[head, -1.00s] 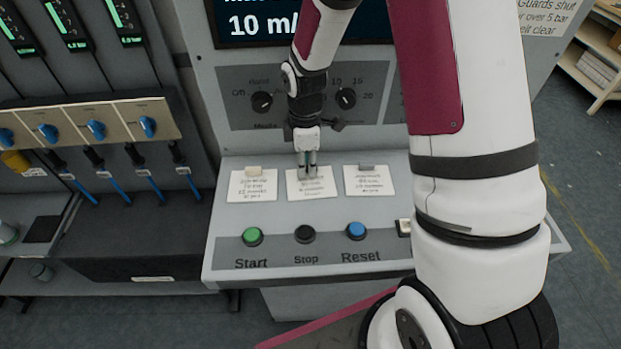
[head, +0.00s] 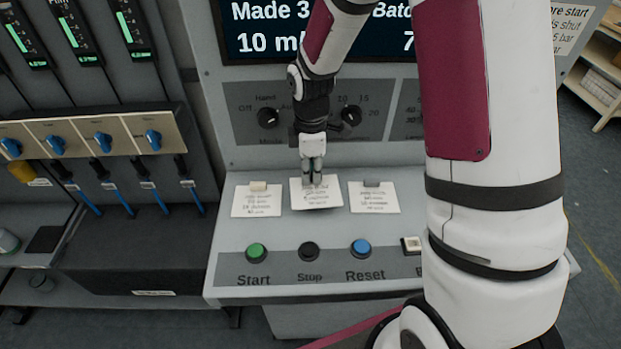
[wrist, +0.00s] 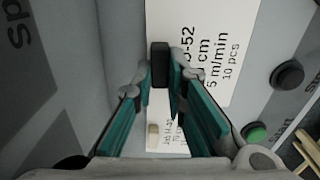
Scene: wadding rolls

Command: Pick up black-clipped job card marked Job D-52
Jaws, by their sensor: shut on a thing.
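The job card (head: 317,197) with the black clip is the middle of three white cards on the console. In the wrist view the card (wrist: 212,50) reads "-52", with "cm", "5 m/min" and "10 pcs" below; the start of its title is hidden. Its black clip (wrist: 160,66) sits between my fingertips. My gripper (head: 312,182) is shut on the clip, pointing down, and the card appears lifted slightly off the panel. In the wrist view my gripper (wrist: 163,95) shows teal finger pads on both sides of the clip.
A card with a cream clip (head: 257,200) lies to the left and a card with a grey clip (head: 374,198) to the right. Green Start (head: 256,252), black Stop (head: 308,251) and blue Reset (head: 361,248) buttons lie in front. Knobs (head: 268,118) stand on the upright panel behind.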

